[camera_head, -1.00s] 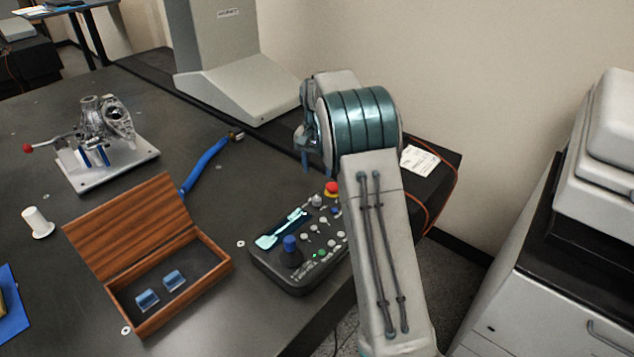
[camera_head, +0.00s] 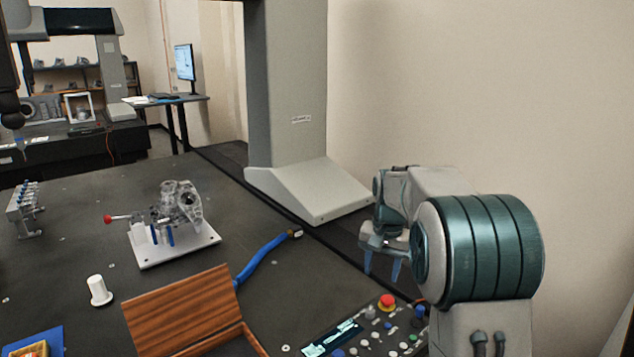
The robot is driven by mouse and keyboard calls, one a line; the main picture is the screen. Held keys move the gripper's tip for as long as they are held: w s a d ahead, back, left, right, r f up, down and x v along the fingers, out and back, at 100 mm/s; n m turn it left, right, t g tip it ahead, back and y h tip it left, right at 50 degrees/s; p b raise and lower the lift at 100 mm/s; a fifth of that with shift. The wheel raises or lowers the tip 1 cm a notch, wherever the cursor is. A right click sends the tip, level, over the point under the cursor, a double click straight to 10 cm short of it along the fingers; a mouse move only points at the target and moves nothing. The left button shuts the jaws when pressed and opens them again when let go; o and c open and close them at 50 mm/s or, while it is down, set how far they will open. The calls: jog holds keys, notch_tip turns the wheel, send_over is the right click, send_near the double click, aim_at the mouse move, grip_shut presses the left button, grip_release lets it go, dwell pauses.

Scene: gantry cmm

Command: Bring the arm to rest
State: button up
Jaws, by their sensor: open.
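My gripper (camera_head: 382,268) shows at the right of the head view, hanging from my folded arm. Its two fingers point down and stand apart with nothing between them. It is above the dark table's right edge, just behind the control box (camera_head: 372,328) with a red stop button. My arm's rounded teal joint hides what lies behind it at the right.
An open wooden case (camera_head: 185,312) is at the front, partly cut off. A grey column (camera_head: 295,110) rises behind.

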jog(key=s+a+r+n+t+p, duration=0.1)
jog(key=s+n, duration=0.1)
jog(key=s, duration=1.2)
jog(key=s+a+r+n+t+p, duration=0.1)
jog(key=s+n+p, duration=0.1)
jog(key=s, duration=1.3)
jog(key=shift+s+r+n, duration=0.25)
jog(key=shift+r+n, duration=0.05)
jog(key=shift+r, duration=0.05)
